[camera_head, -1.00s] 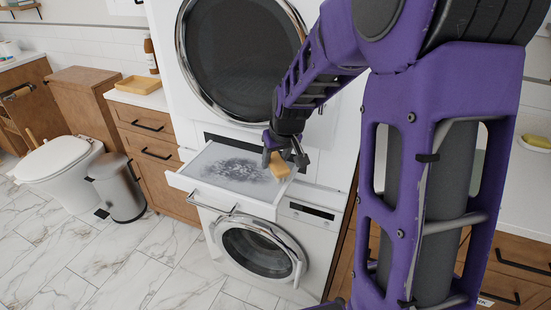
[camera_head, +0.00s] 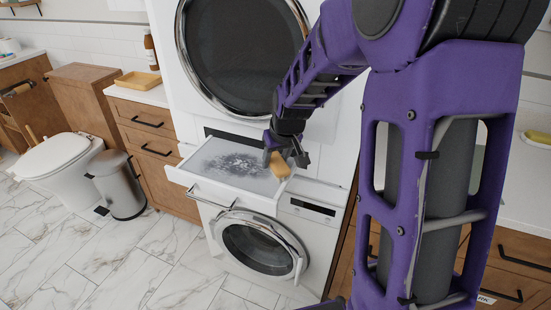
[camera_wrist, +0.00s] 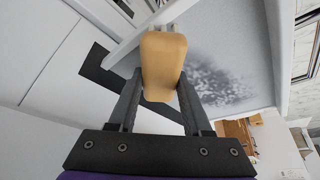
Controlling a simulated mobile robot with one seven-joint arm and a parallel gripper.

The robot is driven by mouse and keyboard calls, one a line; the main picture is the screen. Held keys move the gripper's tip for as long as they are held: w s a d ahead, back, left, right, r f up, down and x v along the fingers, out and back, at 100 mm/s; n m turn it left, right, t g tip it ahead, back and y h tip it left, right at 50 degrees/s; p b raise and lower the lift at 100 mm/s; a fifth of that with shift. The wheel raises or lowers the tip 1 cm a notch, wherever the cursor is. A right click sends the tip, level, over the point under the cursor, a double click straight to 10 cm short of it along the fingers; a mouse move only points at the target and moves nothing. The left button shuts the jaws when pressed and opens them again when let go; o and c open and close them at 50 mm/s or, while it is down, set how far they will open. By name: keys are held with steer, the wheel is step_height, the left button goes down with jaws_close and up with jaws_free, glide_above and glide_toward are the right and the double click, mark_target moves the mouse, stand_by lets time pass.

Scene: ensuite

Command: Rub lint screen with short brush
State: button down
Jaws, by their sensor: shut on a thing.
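The lint screen (camera_head: 210,172) is a white-framed panel pulled out between the dryer and the washer. A dark grey patch of lint (camera_head: 236,163) lies on it, mostly in its middle and toward the back. My gripper (camera_head: 280,156) is over the right part of the screen, shut on the short brush (camera_head: 279,166), a tan wooden block. In the wrist view the brush (camera_wrist: 163,65) sits between the two fingers, with the lint patch (camera_wrist: 220,85) to its right. The brush's bristles are mostly hidden, and I cannot tell whether they touch the screen.
The dryer (camera_head: 245,55) stands above and the washer (camera_head: 262,245) below the pulled-out screen. A wooden cabinet (camera_head: 155,150) with a yellow tray (camera_head: 138,79) is on the left. A bin (camera_head: 118,185) and toilet (camera_head: 55,160) stand farther left. Floor in front is clear.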

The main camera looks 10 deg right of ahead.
mark_target(228, 155)
steer(key=shift+a, duration=0.1)
steer(key=shift+w+a+r, duration=0.1)
steer(key=shift+w+a, duration=0.9)
steer(key=shift+a, duration=0.3)
steer(key=shift+w+a, duration=0.75)
steer(key=shift+a, duration=0.35)
steer(key=shift+w+a, duration=0.7)
steer(key=shift+a, duration=0.2)
steer(key=shift+w+a, duration=0.65)
steer(key=shift+a, duration=0.25)
steer(key=shift+w+a+f, duration=0.15)
steer(key=shift+w+a, duration=0.3)
steer(key=shift+a, duration=0.25)
steer(key=shift+w+a+f, duration=0.1)
steer(key=shift+w+a, duration=0.35)
steer(key=shift+a, duration=0.2)
steer(key=shift+w+a+r+p, duration=0.1)
steer(key=shift+w+a+p, duration=0.05)
steer(key=shift+w+a, duration=0.65)
steer(key=shift+w+a+r+p, duration=0.1)
steer(key=shift+w+a+p, duration=0.1)
steer(key=shift+w+a, duration=0.6)
steer(key=shift+w+a+p, duration=0.15)
steer(key=shift+w+a, duration=0.25)
steer(key=shift+a, duration=0.8)
